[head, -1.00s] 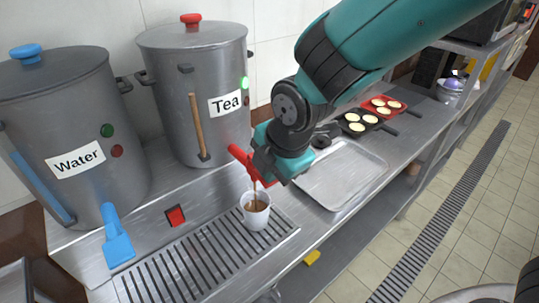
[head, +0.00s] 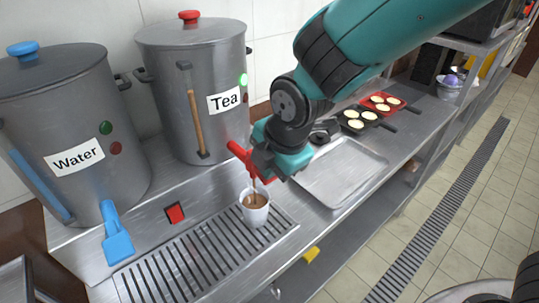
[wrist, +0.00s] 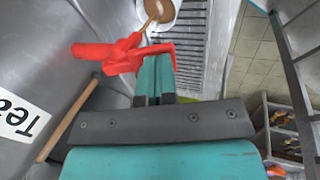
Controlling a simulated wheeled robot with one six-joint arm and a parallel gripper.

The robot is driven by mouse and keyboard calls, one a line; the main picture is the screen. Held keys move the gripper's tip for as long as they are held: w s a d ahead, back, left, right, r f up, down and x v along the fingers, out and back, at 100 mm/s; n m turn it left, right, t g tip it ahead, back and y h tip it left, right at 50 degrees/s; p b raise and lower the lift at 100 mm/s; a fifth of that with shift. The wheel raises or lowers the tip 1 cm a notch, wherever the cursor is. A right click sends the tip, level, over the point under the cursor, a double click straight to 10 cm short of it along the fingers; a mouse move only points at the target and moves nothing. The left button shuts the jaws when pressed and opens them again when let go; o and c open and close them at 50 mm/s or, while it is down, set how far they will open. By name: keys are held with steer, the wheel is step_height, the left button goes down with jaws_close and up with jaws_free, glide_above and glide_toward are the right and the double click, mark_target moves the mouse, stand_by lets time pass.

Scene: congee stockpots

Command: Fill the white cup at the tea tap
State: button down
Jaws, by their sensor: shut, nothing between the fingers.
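The white cup (head: 256,213) stands upright on the drip grate below the red tea tap (head: 239,157) of the pot labelled Tea (head: 205,125). A thin brown stream runs from the tap into the cup, and brown tea shows inside. My gripper (head: 263,168) is shut and empty, right against the red tap in the head view, partly hiding it. In the wrist view, its closed fingers (wrist: 155,78) lie at the red tap (wrist: 122,55), seemingly touching its lever. The cup (wrist: 160,10) is cut off at the top edge there.
The Water pot (head: 75,140) with its blue tap (head: 115,235) stands to the left. The drip grate (head: 190,265) runs along the counter. A metal tray (head: 340,172) and pans of pale rounds (head: 358,120) lie to the right. The grate left of the cup is clear.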

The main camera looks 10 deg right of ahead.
steer(key=shift+r+p, duration=0.65)
steer(key=shift+r, duration=0.4)
steer(key=p+v, duration=0.4)
steer(key=shift+w+a+r, duration=0.25)
steer(key=shift+w, duration=0.1)
step_height(320, 180, up, 9)
steer(key=b, duration=0.2)
glide_above(274, 179)
steer(key=s, duration=0.1)
steer(key=shift+s+d, duration=0.2)
steer(key=shift+d, duration=0.2)
steer(key=s+d+f+m+g+y, duration=0.1)
steer(key=s+d+m, duration=0.2)
steer(key=s+m, duration=0.4)
steer(key=s+d+f+m+g+y+b, duration=0.1)
steer(key=s+d+f+m+g, duration=0.1)
steer(key=s+d+m, duration=0.2)
steer(key=s+m, duration=0.3)
steer(key=m, duration=0.3)
steer(key=shift+s+d+f, duration=0.2)
steer(key=shift+d, duration=0.1)
